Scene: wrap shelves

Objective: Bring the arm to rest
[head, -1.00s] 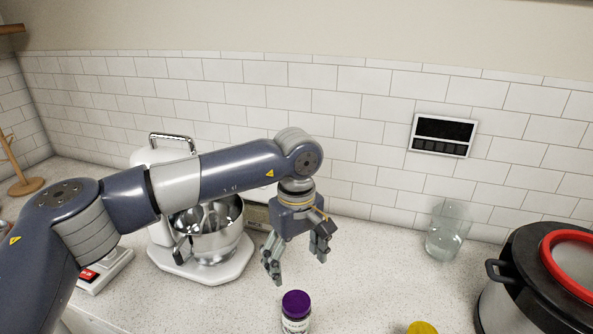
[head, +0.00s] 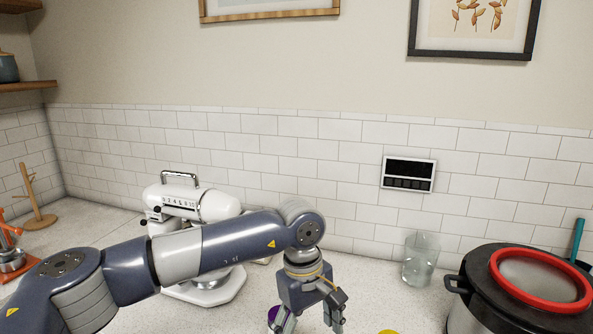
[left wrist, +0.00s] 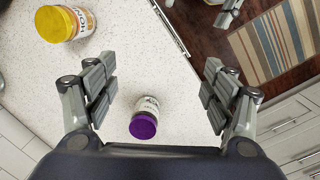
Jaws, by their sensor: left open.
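My left arm reaches in from the left in the head view, with its left gripper (head: 308,318) pointing down over the counter at the bottom edge. The gripper is open and empty. A jar with a purple lid (head: 281,318) is partly cut off beside it. In the left wrist view the same jar (left wrist: 146,116) shows between the spread fingers (left wrist: 158,92), apart from both. A grey part at the top of the left wrist view looks like a piece of my right gripper (left wrist: 229,14); its jaws cannot be made out.
A yellow-lidded jar (left wrist: 64,24) stands on the counter. A white stand mixer (head: 190,205) is behind my arm. A glass (head: 420,260) and a large dark pot with a red-rimmed lid (head: 520,290) stand at right. The counter edge (left wrist: 172,28) drops to a floor with a striped rug (left wrist: 270,45).

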